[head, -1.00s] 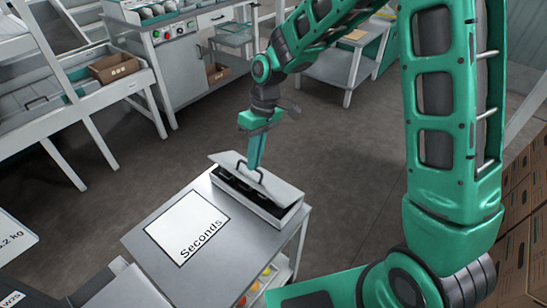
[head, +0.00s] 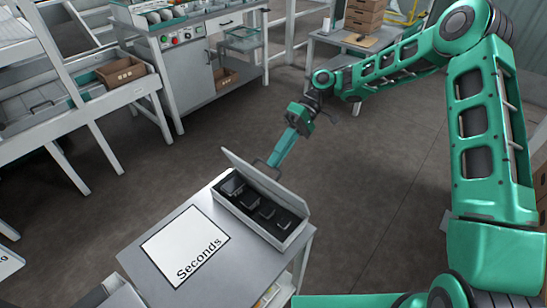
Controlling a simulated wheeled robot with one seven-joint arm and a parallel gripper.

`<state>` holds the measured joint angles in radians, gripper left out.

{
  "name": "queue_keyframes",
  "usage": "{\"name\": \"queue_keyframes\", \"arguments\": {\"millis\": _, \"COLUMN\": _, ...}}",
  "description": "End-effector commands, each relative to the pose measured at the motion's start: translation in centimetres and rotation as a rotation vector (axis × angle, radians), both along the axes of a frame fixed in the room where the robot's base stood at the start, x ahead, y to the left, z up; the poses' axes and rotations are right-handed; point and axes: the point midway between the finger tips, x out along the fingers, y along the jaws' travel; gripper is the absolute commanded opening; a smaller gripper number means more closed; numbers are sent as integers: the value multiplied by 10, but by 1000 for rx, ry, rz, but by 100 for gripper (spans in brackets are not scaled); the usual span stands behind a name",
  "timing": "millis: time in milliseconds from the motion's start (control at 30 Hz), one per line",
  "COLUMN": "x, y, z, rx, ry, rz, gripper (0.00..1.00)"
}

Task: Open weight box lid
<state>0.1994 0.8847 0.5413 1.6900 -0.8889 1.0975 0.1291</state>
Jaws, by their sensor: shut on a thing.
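The weight box (head: 283,238) is a light grey case at the far edge of a metal table (head: 200,287). Its lid (head: 265,180) stands raised and tilted back on the far side. Inside, several dark weights (head: 267,209) sit in a black insert. My gripper (head: 272,163) is behind the lid, shut on the lid handle (head: 257,162). The lid hides most of the handle and part of my fingertips.
A sheet marked "Seconds" (head: 187,243) lies flat on the same table, left of the box. A sorting bench with a brown carton (head: 121,72) stands at the left. A table with stacked boxes (head: 366,20) is at the back. Open floor lies between them.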

Motion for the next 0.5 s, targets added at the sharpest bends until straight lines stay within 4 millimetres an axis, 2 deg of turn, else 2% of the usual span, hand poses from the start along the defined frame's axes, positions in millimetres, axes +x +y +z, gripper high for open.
{"name": "queue_keyframes", "arguments": {"millis": 300, "x": 15, "y": -12, "z": -7, "rx": 111, "ry": 127, "rz": -10, "gripper": 0}}
{"name": "queue_keyframes", "arguments": {"millis": 500, "x": 22, "y": -19, "z": -12, "rx": 104, "ry": 122, "rz": -11, "gripper": 0}}
